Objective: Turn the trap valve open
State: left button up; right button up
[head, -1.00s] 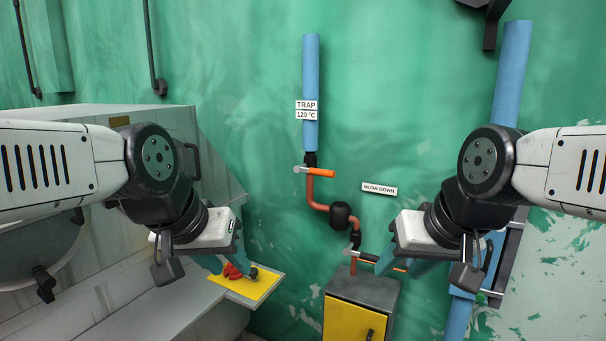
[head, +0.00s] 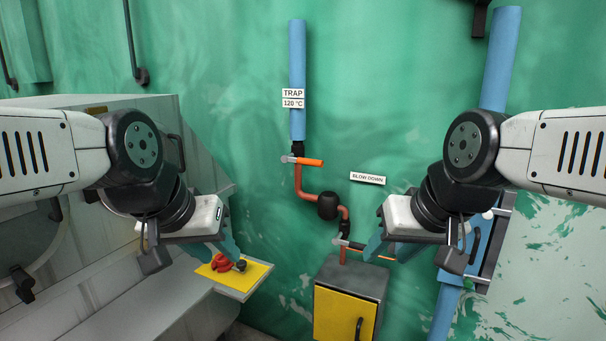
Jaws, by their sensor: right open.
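The trap valve's orange lever (head: 310,161) points right, roughly level, on the pipe just below the white TRAP 120 °C sign (head: 293,98). The blue insulated pipe (head: 297,60) runs up above it. My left gripper (head: 226,242) is left of and below the lever, near the yellow panel, with nothing clearly held; its jaw gap is unclear. My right gripper (head: 392,247) is open, below and right of the trap lever. It overlaps the lower lever (head: 355,245) in the picture; I cannot tell if they touch. Neither gripper appears to touch the trap lever.
A BLOW DOWN sign (head: 367,178) hangs right of the copper pipe (head: 307,196) and black trap body (head: 328,206). A grey and yellow cabinet (head: 340,312) stands below. A yellow panel (head: 252,279) with a red part (head: 220,263) sits left. Wall around the trap lever is clear.

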aim_at(289, 158)
jog(key=i+z, duration=0.1)
jog(key=i, duration=0.7)
